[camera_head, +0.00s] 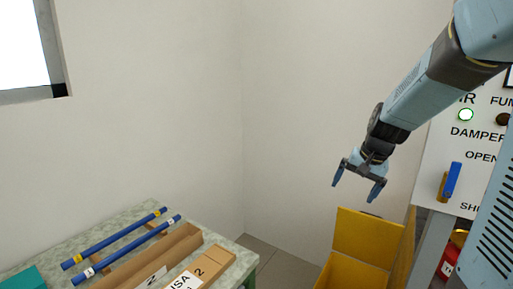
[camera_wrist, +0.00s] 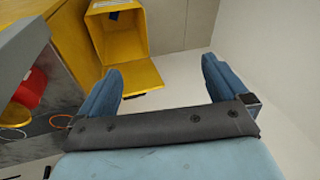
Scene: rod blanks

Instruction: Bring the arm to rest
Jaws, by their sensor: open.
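My arm reaches in from the upper right of the head view, bent downward at the wrist. My gripper (camera_head: 354,191) hangs in the air in front of the bare wall, above and a little left of the yellow box. Its two blue fingers are spread apart with nothing between them. In the wrist view my gripper (camera_wrist: 163,85) also shows open and empty, with wall and floor visible beyond the fingers.
An open yellow box (camera_head: 369,238) stands below my gripper. A panel (camera_head: 460,135) with a blue-handled lever (camera_head: 453,181) stands at right. A red object (camera_wrist: 31,88) is near the box.

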